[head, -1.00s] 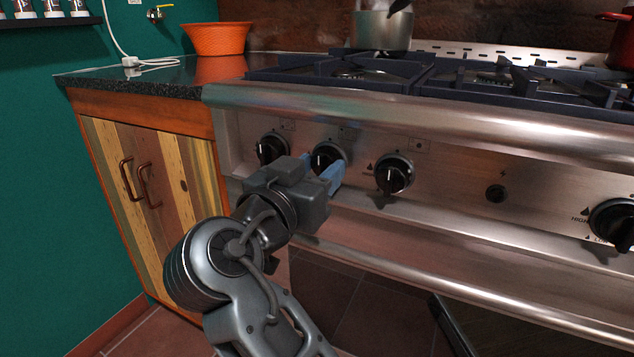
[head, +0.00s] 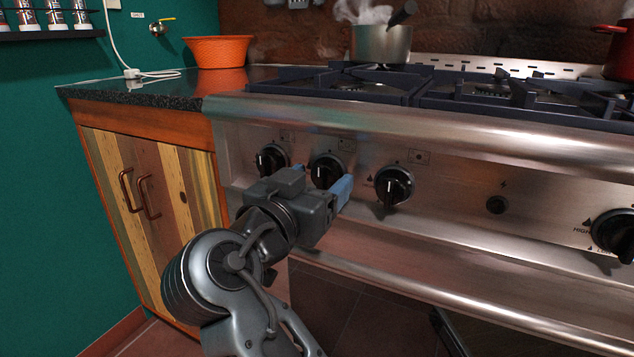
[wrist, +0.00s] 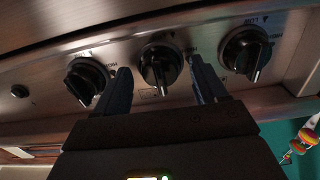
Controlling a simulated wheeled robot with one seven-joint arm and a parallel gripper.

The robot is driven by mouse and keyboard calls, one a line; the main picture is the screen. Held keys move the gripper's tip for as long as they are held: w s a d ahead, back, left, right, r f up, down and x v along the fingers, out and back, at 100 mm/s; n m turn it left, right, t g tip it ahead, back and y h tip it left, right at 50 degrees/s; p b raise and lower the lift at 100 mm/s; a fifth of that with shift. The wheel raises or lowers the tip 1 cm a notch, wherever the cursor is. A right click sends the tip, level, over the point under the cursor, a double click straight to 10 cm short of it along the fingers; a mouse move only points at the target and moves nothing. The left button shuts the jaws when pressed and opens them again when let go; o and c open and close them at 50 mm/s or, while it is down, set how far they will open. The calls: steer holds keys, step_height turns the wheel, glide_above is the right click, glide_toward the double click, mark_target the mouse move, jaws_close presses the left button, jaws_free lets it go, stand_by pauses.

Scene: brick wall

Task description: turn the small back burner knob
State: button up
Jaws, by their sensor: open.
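Three black stove knobs sit in a row on the steel front panel: the left knob (head: 272,159), the middle knob (head: 326,169) and the right knob (head: 394,186). Their burner marks are too small to read, so I cannot tell which one is for the small back burner. My gripper (head: 321,180) is open at the middle knob, its blue fingers on either side of it. The wrist view, turned about, shows the middle knob (wrist: 161,65) between the fingertips, with visible gaps; contact cannot be made out. Its pointer looks roughly upright in the head view.
A steel pot (head: 381,44) steams on the back left grate. An orange bowl (head: 216,51) stands on the dark counter (head: 150,90). A round igniter button (head: 497,205) and a larger knob (head: 614,226) are farther right. A steel rail (head: 420,125) runs above the knobs.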

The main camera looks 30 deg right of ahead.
steer(key=p+v, duration=0.1)
steer(key=v, duration=0.6)
steer(key=shift+s+a+p, duration=0.25)
steer(key=shift+a+p, duration=0.05)
